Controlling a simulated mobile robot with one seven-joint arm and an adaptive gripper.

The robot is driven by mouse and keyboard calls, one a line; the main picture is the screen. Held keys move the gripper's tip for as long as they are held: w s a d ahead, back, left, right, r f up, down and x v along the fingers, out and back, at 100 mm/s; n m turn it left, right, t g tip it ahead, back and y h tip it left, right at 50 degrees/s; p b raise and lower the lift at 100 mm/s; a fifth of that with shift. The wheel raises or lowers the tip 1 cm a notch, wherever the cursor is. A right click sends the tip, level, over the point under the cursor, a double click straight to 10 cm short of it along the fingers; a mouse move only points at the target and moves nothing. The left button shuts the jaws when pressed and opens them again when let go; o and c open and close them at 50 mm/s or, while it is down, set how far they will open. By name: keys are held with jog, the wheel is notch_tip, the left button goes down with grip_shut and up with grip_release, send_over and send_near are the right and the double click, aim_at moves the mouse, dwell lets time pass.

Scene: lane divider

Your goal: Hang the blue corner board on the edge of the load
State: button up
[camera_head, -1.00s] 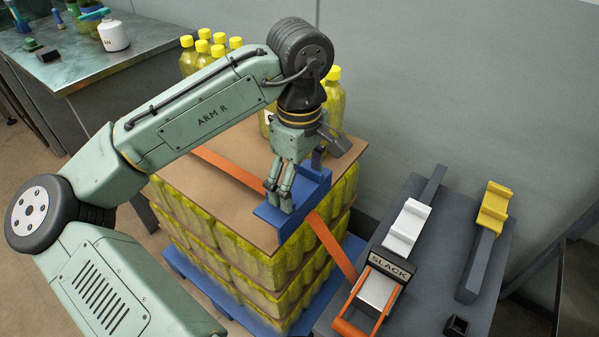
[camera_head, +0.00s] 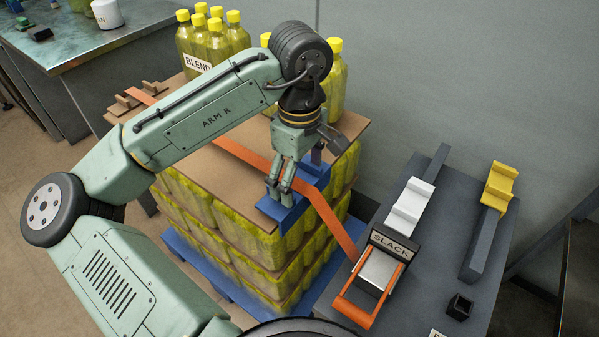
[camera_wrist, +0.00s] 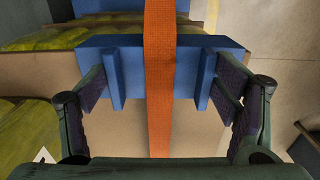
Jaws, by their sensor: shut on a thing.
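The blue corner board (camera_head: 297,212) is at the near right edge of the load's cardboard top sheet (camera_head: 205,112). My gripper (camera_head: 278,190) is above that edge, shut on the board's upright ribs. In the wrist view, my gripper (camera_wrist: 163,86) has one finger outside each rib of the board (camera_wrist: 132,66). The orange strap (camera_head: 250,155) crosses the load's top and runs down to the ratchet. In the wrist view the strap (camera_wrist: 160,120) passes across the board between the ribs. I cannot tell whether strap and board touch, or how firmly the board sits.
A ratchet marked SLACK (camera_head: 378,268) with an orange handle lies on a dark bench (camera_head: 425,285). Yellow-capped bottles (camera_head: 210,42) stand on the load. A blue pallet (camera_head: 215,280) is below.

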jog(key=shift+f, duration=0.6)
dwell(0.3)
jog(key=o, duration=1.1)
notch_tip(320, 180, up, 12)
jog(key=shift+r, duration=0.1)
